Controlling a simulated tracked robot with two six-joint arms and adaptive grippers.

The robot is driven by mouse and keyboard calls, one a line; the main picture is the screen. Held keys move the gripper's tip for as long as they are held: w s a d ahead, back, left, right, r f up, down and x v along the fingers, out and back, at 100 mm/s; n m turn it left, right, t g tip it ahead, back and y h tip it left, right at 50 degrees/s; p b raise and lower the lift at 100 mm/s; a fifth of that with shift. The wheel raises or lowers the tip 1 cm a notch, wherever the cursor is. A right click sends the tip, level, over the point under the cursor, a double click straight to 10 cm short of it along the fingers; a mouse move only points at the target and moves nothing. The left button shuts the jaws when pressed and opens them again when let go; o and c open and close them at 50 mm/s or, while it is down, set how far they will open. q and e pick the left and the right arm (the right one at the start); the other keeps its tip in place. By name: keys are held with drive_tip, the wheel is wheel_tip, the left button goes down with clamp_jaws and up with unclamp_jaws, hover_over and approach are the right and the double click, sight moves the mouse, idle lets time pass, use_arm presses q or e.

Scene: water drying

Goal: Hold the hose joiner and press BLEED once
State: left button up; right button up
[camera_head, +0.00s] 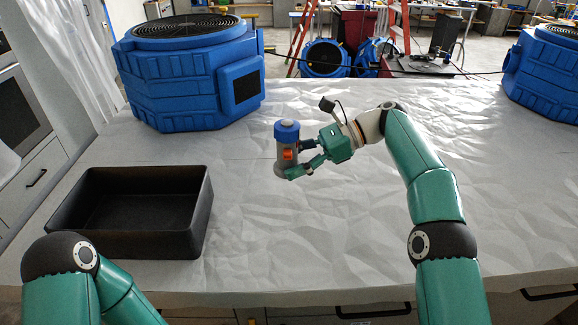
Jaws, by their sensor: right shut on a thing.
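The hose joiner (287,135) is a small upright grey cylinder with a blue collar, a pale top and an orange patch on its side. It is at the middle of the covered table. My right gripper (297,160) is shut on it from the right side. I cannot tell whether its base touches the table. No BLEED lettering is readable. My left arm shows at the lower left, but its gripper is out of the picture.
A black open bin (200,225) stands at the left front and looks empty. A large blue air mover (175,85) stands behind it, and another (545,75) at the far right. The crumpled grey sheet (330,225) is clear in front of the joiner.

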drive_tip(key=shift+f+b, duration=1.1)
drive_tip(key=shift+f, duration=0.7)
drive_tip(key=b, duration=0.3)
hover_over(293, 223)
drive_tip(key=shift+f, duration=2.65)
drive_tip(key=shift+f+b, duration=0.95)
drive_tip(key=shift+f, duration=2)
use_arm(q)
wheel_tip(293, 223, down, 8)
drive_tip(key=shift+b, duration=0.3)
use_arm(e)
drive_tip(key=shift+f, duration=1.25)
use_arm(q)
drive_tip(key=shift+r, duration=0.1)
use_arm(e)
drive_tip(key=shift+f, duration=0.4)
use_arm(q)
clamp_jaws()
